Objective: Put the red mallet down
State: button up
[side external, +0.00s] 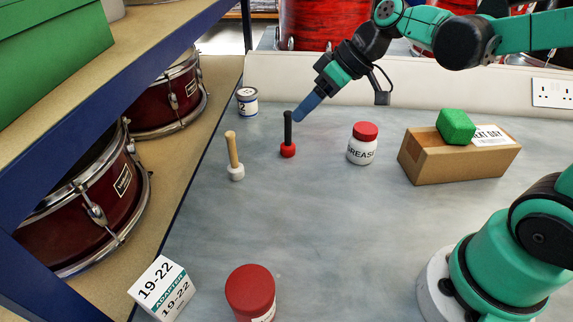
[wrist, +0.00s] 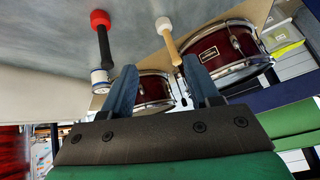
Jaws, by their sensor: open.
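The red mallet (side external: 288,150) stands upright on the bench, red head down and black handle up. It also shows in the wrist view (wrist: 104,42), outside the finger gap, left of the left finger. My gripper (side external: 300,115) is open and empty, tilted down, with its blue fingertips close to the top of the black handle at its right. In the wrist view my gripper (wrist: 160,80) has both fingers spread with nothing between them. From the side I cannot tell whether a finger touches the handle.
A white mallet with a wooden handle (side external: 234,157) stands to the left. A small tin (side external: 247,101) is behind. A grease jar (side external: 362,144) and a cardboard box (side external: 459,158) with a green block (side external: 456,126) stand right. A red-lidded jar (side external: 250,290) and adapter box (side external: 162,288) are in front.

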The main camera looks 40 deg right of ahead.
jog(key=s+d+f+m+t+h, duration=0.1)
jog(key=s+m+h, duration=0.3)
jog(key=s, duration=0.2)
jog(key=shift+s+f+t+h, duration=0.3)
jog(key=shift+s+f, duration=0.1)
